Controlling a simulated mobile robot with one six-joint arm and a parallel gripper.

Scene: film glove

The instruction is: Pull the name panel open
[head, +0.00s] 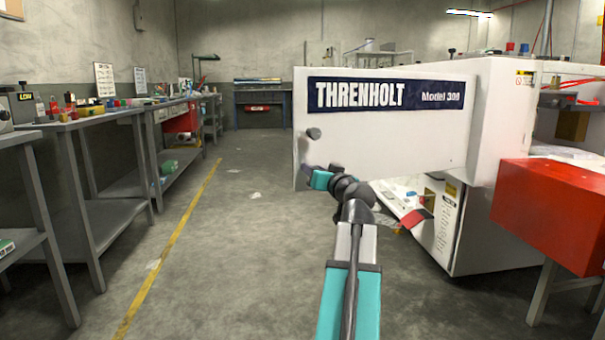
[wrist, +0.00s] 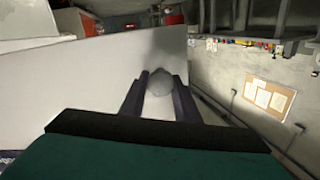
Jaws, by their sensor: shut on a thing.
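The white name panel (head: 390,150) bears a dark blue strip reading "THRENHOLT". It stands swung out from the white machine, its right edge near the machine's body. A dark round knob (head: 313,133) shows near the panel's left edge in the head view. My gripper (head: 309,169) is at the panel's lower left, just below that spot. In the wrist view, my gripper (wrist: 163,78) has its two dark fingers shut on a round grey knob (wrist: 162,88) against the panel's pale face (wrist: 90,95). The exact contact is hard to see in the head view.
The machine's white body (head: 500,130) stands behind and right of the panel. A red box (head: 550,210) juts out at the right. Grey workbenches (head: 90,120) line the left wall. The floor between, with a yellow line (head: 175,240), is mostly clear.

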